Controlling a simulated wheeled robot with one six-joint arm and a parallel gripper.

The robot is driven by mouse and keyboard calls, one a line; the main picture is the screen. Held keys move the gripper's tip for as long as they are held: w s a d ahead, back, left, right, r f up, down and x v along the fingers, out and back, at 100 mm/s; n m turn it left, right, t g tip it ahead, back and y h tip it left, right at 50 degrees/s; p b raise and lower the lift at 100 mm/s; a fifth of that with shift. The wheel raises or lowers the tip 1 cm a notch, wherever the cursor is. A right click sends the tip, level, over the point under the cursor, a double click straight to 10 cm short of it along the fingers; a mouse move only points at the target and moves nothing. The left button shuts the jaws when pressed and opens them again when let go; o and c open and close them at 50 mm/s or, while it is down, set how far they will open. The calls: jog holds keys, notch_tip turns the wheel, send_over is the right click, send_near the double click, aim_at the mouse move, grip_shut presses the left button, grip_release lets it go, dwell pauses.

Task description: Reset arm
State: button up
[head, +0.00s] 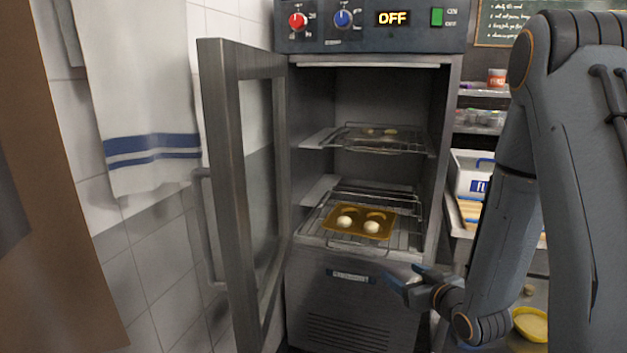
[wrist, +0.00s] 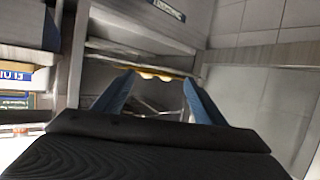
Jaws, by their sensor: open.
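My gripper (head: 402,281) is in front of the lower part of an open oven cabinet (head: 350,290), at the right, with its fingers pointing left. In the wrist view its two blue fingers (wrist: 155,98) stand apart with nothing between them. The lower rack (head: 312,229) of the cabinet holds a brown tray (head: 359,211) with pale dough balls (head: 371,227) in some of its hollows. The tray's edge also shows beyond the fingertips in the wrist view (wrist: 150,73). My arm covers much of the right side of the head view.
The oven door (head: 228,190) stands open on the left. The control panel (head: 370,25) reads OFF. A towel (head: 145,90) hangs on the left wall. A yellow bowl (head: 531,324) and shelves are at the right.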

jog(key=s+a+r+m+g+h, duration=0.1)
jog(key=s+g, duration=0.5)
jog(key=s, duration=0.6)
jog(key=s+a+r+m+g+h, duration=0.2)
jog(key=s+g, duration=0.5)
jog(key=s, duration=0.6)
jog(key=shift+a+r+m+h, duration=0.3)
jog(key=shift+a+r, duration=0.2)
jog(key=shift+c, duration=0.3)
